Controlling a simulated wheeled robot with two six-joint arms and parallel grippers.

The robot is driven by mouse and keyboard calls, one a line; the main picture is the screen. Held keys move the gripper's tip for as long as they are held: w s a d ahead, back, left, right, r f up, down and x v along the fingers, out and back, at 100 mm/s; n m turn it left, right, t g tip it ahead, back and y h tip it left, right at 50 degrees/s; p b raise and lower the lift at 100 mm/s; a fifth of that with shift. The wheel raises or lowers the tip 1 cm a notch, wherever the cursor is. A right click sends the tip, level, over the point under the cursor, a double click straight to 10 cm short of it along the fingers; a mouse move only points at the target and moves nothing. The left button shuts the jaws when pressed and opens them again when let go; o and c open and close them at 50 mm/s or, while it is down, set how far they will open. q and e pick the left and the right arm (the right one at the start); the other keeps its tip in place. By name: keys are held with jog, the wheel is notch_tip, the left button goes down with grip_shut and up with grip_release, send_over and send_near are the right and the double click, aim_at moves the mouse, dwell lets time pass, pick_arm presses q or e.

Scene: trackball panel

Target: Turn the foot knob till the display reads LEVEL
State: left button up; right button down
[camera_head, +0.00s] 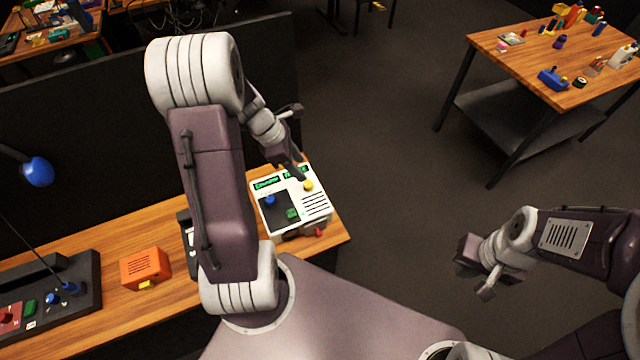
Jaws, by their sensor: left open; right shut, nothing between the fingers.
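The trackball panel (316,207) is a white box on the wooden bench, near its right end. My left gripper (297,143) is open and empty, above the panel's back edge. My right gripper (474,279) is shut and empty, over the floor, well right of the panel.
An orange box (146,268) and a dark control board (88,285) stand on the bench to the left. A black partition (90,150) runs behind the bench. A separate wooden table (520,65) with several small items is at the upper right. The floor between is clear.

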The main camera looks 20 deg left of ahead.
aim_at(308, 184)
pick_arm(q)
jog(key=shift+n, duration=0.3)
jog(key=x, duration=0.3)
jog(key=a+b+x, duration=0.1)
jog(key=x, duration=0.5)
jog(key=shift+s+a+f+b, duration=0.25)
jog(key=shift+s+f+b, duration=0.1)
grip_shut()
